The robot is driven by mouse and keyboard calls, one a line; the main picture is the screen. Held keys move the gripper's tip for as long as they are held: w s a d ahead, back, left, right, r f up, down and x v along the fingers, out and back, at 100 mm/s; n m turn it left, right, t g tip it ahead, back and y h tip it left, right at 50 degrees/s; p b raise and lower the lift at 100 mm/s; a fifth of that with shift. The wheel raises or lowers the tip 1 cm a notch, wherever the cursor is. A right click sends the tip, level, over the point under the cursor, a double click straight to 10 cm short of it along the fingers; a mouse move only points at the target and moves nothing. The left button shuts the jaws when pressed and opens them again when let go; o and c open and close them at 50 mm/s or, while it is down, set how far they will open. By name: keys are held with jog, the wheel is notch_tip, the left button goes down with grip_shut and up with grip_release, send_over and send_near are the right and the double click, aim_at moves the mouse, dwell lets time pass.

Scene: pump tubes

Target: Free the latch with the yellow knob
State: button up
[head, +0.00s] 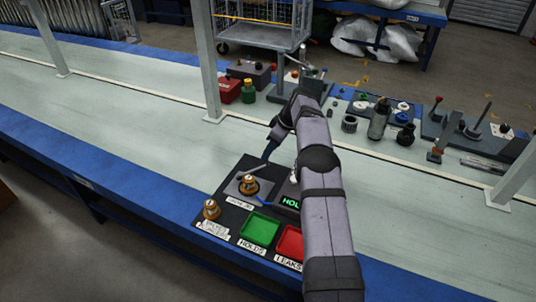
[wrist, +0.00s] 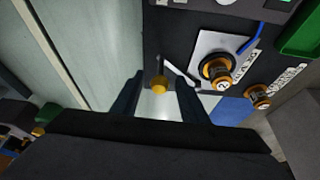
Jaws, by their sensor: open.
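The yellow knob (wrist: 158,84) shows in the wrist view between the two fingers of my gripper (wrist: 157,92), with a gap on both sides. I cannot tell whether the fingertips reach down to its level. A pale latch lever (wrist: 180,73) slants beside the knob toward a grey plate. A brass pump part (wrist: 216,68) with a dark band sits on that plate, with a blue tube beside it. In the head view my gripper (head: 268,153) points down at the far edge of the black board, near the plate and brass part (head: 249,185). The knob is not clear there.
A second brass part (head: 211,209) stands at the board's left corner. A green tray (head: 259,229) and a red tray (head: 290,243) lie in front. A lit display (head: 290,202) is partly behind my arm. Several tools and fittings stand across the pale belt, which is clear at left.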

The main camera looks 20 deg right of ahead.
jog(key=shift+v, duration=1.8)
jog(key=shift+d, duration=0.2)
jog(key=c, duration=0.8)
jog(key=d+f+h, duration=0.1)
jog(key=d, duration=0.4)
jog(key=s+d+f+h, duration=0.1)
jog(key=d+h, duration=0.1)
jog(key=d, duration=0.3)
jog(key=s+d+f+t+h, duration=0.1)
jog(key=d+h, duration=0.1)
jog(key=d, duration=0.2)
jog(key=shift+s+d, duration=0.15)
jog(key=shift+d, duration=0.25)
grip_shut()
jog(key=s+d+r+n+t+h+p, duration=0.1)
jog(key=s+d+r+n+t+h, duration=0.2)
jog(key=d, duration=0.5)
jog(key=s+a+r+n+t+y+p, duration=0.1)
jog(key=s+a+n+t+y, duration=0.3)
jog(key=a, duration=0.6)
jog(key=s+a+r+n+t+y, duration=0.1)
jog(key=s+a+n+y, duration=0.45)
jog(key=a, duration=0.45)
jog(key=p+x, duration=0.1)
jog(key=x, duration=1.3)
jog(key=shift+w+d+r, duration=0.25)
jog(key=shift+d, duration=0.05)
